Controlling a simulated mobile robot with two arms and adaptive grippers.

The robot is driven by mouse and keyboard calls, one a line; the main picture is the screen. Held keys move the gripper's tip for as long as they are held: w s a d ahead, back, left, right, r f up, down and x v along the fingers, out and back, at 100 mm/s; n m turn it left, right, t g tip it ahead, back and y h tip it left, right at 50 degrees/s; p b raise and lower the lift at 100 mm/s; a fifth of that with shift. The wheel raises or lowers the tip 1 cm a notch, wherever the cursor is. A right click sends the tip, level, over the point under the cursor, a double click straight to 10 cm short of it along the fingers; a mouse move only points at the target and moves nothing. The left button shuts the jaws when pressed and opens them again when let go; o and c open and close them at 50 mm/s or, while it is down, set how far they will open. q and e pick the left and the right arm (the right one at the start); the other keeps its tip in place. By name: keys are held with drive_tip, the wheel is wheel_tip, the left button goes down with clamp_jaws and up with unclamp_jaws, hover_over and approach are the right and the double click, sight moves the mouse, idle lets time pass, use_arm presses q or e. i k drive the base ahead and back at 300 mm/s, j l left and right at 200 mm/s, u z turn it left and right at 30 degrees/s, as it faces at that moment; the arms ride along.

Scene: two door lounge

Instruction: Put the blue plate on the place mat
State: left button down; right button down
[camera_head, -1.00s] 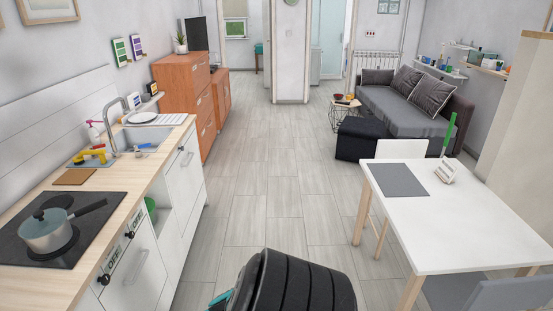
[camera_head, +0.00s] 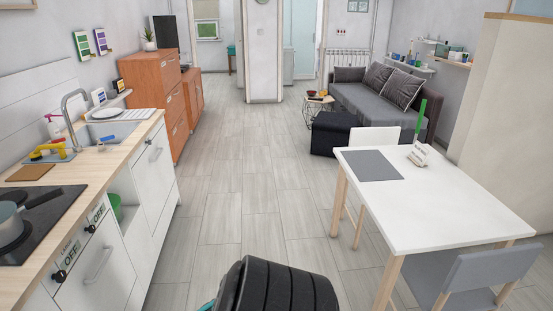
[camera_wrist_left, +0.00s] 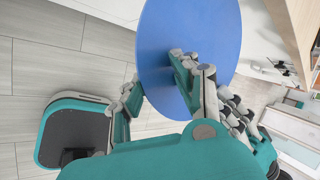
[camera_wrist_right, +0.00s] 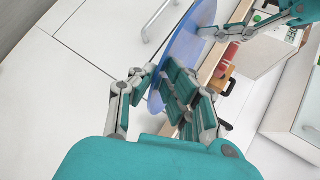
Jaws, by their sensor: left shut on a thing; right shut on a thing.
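The blue plate (camera_wrist_left: 207,28) is a flat blue disc, held up off any surface between my two hands. In the left wrist view my left gripper (camera_wrist_left: 165,75) is shut on its edge. In the right wrist view my right gripper (camera_wrist_right: 155,88) is shut on the same blue plate (camera_wrist_right: 190,40), seen nearly edge-on. The plate and both grippers are out of the head view. The place mat is a grey rectangle (camera_head: 372,166) lying flat at the left end of the white table (camera_head: 440,218). The mat is bare.
The kitchen counter (camera_head: 70,185) with stove and pot runs along the left. The floor (camera_head: 255,200) between is clear.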

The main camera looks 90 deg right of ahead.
sight(370, 164)
drive_tip(key=l+z, duration=0.1)
drive_tip(key=z, duration=4)
drive_tip(key=i+j+z, duration=0.2)
drive_tip(key=i+j, duration=2.55)
drive_tip(key=j, duration=0.25)
